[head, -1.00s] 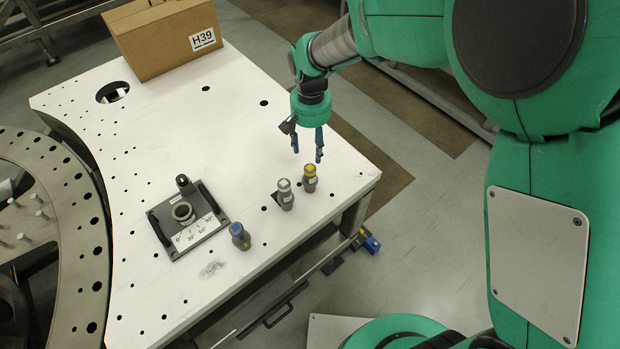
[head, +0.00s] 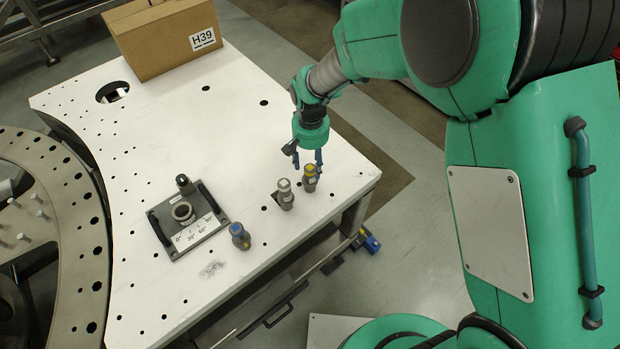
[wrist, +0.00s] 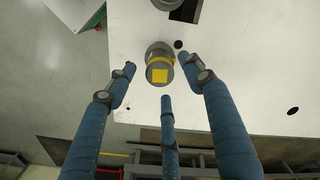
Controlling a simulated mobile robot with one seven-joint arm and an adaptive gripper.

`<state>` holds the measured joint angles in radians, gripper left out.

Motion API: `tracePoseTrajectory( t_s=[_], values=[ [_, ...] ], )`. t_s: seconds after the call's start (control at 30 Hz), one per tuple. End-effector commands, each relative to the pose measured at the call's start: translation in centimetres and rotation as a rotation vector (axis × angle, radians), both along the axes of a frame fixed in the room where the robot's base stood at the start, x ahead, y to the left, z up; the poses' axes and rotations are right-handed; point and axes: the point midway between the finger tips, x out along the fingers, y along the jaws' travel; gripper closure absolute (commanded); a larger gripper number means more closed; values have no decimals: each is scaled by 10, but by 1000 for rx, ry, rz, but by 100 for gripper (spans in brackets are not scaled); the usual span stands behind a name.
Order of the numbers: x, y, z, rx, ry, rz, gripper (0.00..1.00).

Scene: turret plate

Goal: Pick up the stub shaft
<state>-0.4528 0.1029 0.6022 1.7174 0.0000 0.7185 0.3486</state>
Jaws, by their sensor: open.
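Three upright stub shafts stand on the white plate: one with a yellow top (head: 310,178), one with a white top (head: 285,194) and one with a blue top (head: 240,236). My gripper (head: 308,164) is open, pointing down at the yellow-topped shaft. In the wrist view, the yellow-topped shaft (wrist: 160,66) shows a yellow square and band, between and just beyond the spread blue fingers of my gripper (wrist: 157,75). No finger clearly touches it. Part of another grey shaft (wrist: 164,4) shows at the top edge.
The white plate (head: 150,300) has several holes, and its right edge is close to the yellow-topped shaft. A dark fixture with an angle scale (head: 188,226) sits to the left. A cardboard box marked H39 (head: 165,40) stands at the back.

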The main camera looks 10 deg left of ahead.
Motion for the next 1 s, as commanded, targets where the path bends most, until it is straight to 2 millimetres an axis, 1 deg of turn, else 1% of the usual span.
tracePoseTrajectory(
  t_s=[0.17, 0.27, 0.5, 0.63, 0.73, 1.0],
  values=[
    [0, 0, -3, 0, 1, 0, 48],
    [-1, 0, -10, -1, 2, 0, 48],
    [-3, 1, -37, -1, 2, 0, 48],
    [-2, 1, -48, -1, 2, 0, 48],
    [-2, 1, -52, 0, 1, 0, 48],
    [-2, 2, -52, 0, 0, 0, 48]
  ],
)
